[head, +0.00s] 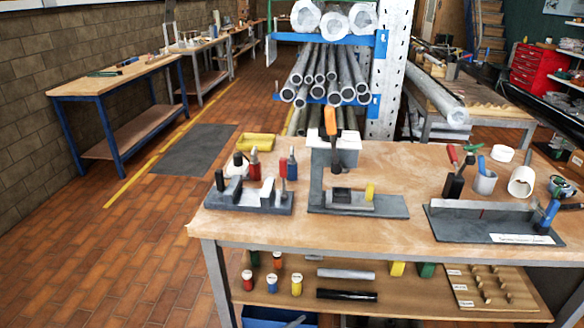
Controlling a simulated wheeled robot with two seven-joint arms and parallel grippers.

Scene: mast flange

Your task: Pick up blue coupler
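No part labelled as a coupler can be made out for sure. A small blue cylindrical piece with a pale band (272,284) stands upright on the lower shelf, between a red one (248,281) and a yellow one (297,284). Another blue upright piece (292,163) stands on the table top behind the left grey fixture (250,200), near red-handled pieces. I cannot tell which of the two blue pieces is the coupler. Neither of my grippers is in view.
The wooden workbench (395,230) carries a grey press-like fixture (358,202), a long grey fixture (490,222) and a yellow tray (256,143). The shelf (400,300) below holds a grey rod (345,274) and a black rod (346,295). Floor left of the bench is clear.

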